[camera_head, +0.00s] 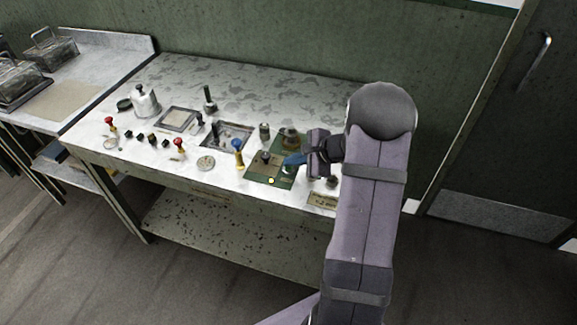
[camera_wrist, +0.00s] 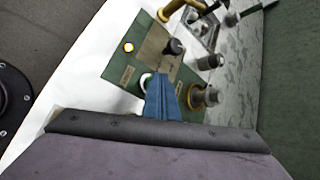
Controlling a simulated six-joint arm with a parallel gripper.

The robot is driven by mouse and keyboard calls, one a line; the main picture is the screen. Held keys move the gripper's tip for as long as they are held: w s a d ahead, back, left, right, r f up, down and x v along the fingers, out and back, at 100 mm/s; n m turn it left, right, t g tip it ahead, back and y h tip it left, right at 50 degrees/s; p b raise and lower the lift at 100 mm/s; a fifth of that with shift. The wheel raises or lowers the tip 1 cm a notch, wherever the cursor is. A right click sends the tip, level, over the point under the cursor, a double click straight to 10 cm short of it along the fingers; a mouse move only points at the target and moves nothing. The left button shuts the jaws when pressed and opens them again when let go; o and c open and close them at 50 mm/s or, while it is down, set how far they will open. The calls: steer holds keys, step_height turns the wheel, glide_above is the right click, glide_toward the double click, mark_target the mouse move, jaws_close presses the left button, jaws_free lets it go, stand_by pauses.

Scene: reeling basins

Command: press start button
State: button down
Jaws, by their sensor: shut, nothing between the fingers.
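A green control panel (camera_head: 250,178) lies on the white table, and it also shows in the wrist view (camera_wrist: 118,68). It bears a small yellow round light or button (camera_head: 271,181), also in the wrist view (camera_wrist: 128,47), and a black knob (camera_wrist: 174,46) on a brown plate. A round white-rimmed part (camera_wrist: 145,80) is partly hidden behind my fingers. I cannot read which part is marked start. My gripper (camera_head: 287,162) is shut and empty, its blue fingers (camera_wrist: 161,80) over the panel near the white-rimmed part. Contact cannot be told.
A brass-coloured round fitting (camera_wrist: 204,96) stands close right of my fingers in the wrist view. A grey cylinder (camera_head: 264,131) and a blue-and-yellow handled piece (camera_head: 238,152) stand near the panel. A recessed tray (camera_head: 245,130), red-topped pieces (camera_head: 179,146) and a white kettle (camera_head: 145,101) are farther left.

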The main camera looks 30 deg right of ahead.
steer(key=shift+r, duration=0.1)
stand_by(0.3)
steer(key=shift+r+p, duration=0.6)
steer(key=shift+r, duration=0.2)
steer(key=shift+r, duration=0.15)
steer(key=shift+r+p, duration=1.8)
steer(key=shift+r, duration=0.6)
